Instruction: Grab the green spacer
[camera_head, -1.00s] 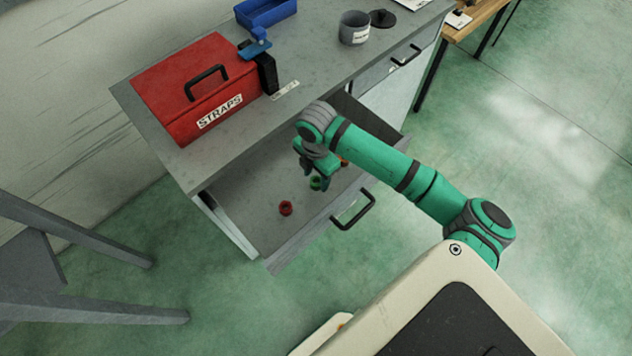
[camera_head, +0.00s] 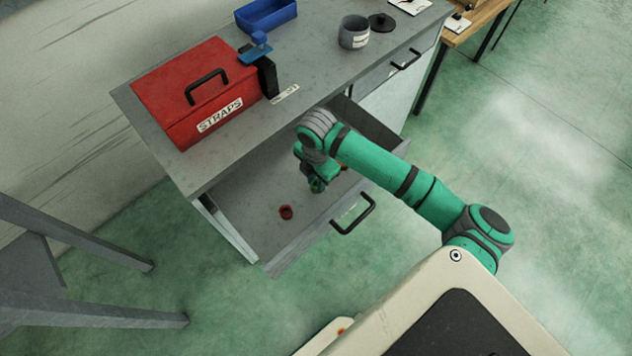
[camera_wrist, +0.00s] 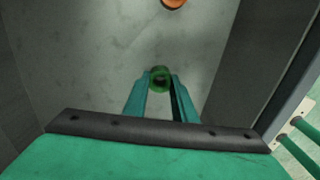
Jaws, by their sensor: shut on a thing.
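The green spacer (camera_wrist: 160,77) is a small ring with a dark hole, seen in the wrist view between the tips of my gripper (camera_wrist: 161,86). The two fingers touch it from both sides, and my gripper is shut on it. In the head view my gripper (camera_head: 317,184) is down inside the open drawer (camera_head: 250,213), and the green spacer (camera_head: 317,186) shows only partly at its tips. I cannot tell whether the spacer still rests on the drawer floor.
A red spacer (camera_head: 286,212) lies left of my gripper in the drawer. An orange piece (camera_wrist: 173,3) lies beyond it in the wrist view. The drawer's handle (camera_head: 353,214) is at the front. A red STRAPS box (camera_head: 190,85) stands on the bench above.

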